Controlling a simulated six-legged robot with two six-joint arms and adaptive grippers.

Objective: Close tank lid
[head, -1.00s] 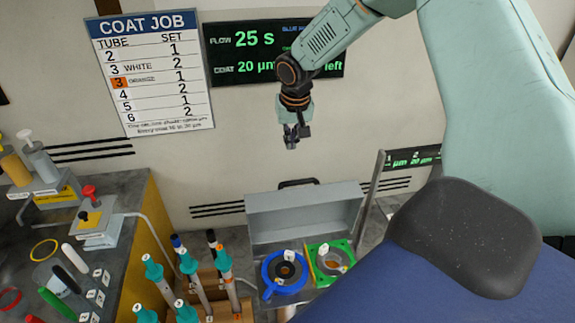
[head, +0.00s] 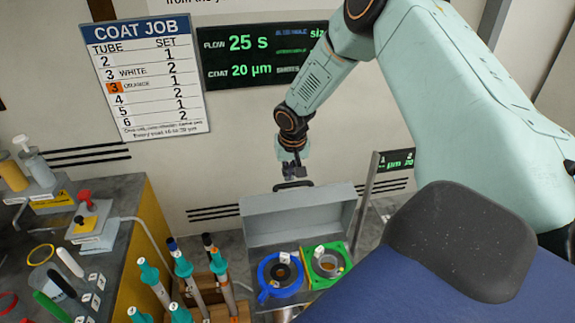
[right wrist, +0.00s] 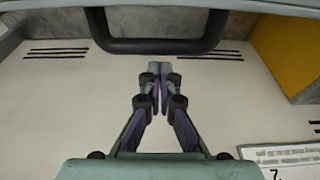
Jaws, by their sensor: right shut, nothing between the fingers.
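The grey tank lid (head: 297,218) stands raised and open at the back of the tank, with a black bar handle (head: 304,184) at its upper edge. My right gripper (head: 291,175) is shut and empty, just above or behind the handle; the head view does not settle the depth. In the right wrist view the shut fingertips (right wrist: 160,68) point toward the handle (right wrist: 150,46), with a small gap seeming to show between them. Below the lid, a blue ring fixture (head: 281,273) and a green fixture (head: 327,263) show. My left gripper is not in view.
Teal-capped tubes stand in a wooden rack (head: 218,307) left of the tank. A bench (head: 122,188) with pumps and marker-like rods is at the far left. A post with a small display (head: 397,160) stands right of the lid. The wall is behind.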

